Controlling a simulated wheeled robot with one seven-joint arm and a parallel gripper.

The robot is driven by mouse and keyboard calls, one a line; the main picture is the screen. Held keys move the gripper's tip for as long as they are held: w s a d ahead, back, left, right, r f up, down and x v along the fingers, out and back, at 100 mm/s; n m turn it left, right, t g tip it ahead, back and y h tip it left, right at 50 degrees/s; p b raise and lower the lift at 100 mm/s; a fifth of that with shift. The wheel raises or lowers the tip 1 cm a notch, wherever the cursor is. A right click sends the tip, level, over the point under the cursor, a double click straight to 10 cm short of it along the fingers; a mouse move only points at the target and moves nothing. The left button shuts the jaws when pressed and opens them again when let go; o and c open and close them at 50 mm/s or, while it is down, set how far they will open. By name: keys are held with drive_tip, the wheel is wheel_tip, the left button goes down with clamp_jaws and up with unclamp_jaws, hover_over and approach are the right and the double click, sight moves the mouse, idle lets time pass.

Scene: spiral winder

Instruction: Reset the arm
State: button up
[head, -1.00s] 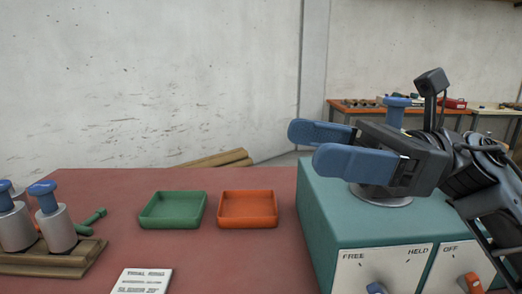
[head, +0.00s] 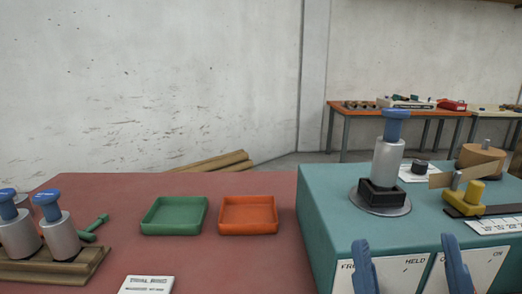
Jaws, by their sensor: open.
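The rest of my arm is below the picture. On the machine, a grey cylinder with a blue knob (head: 388,155) stands upright in a black square holder on a round metal plate. My gripper is apart from it.
A green tray (head: 174,230) and an orange tray (head: 248,229) lie empty on the red table (head: 220,265). A wooden rack (head: 60,268) with similar cylinders is at left. A yellow clamp (head: 462,197) and wooden spool (head: 480,157) are on the machine's right.

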drive_tip(key=s+d+f+m+g+h+p, duration=0.1)
drive_tip(key=s+d+f+m+g+h, duration=0.2)
drive_tip(key=s+f+m+g, duration=0.3)
drive_tip(key=s+d+f+m+g+h+p, duration=0.1)
drive_tip(key=s+d+f+m+g+h, duration=0.2)
drive_tip(key=s+f, duration=1)
drive_tip(key=s+d+m+g, duration=0.2)
drive_tip(key=s+g, duration=0.2)
drive_tip(key=s, duration=0.1)
drive_tip(key=shift+s+d+f+m, duration=0.15)
drive_tip(key=shift+d+f+m, duration=0.1)
drive_tip(key=shift+m, duration=0.15)
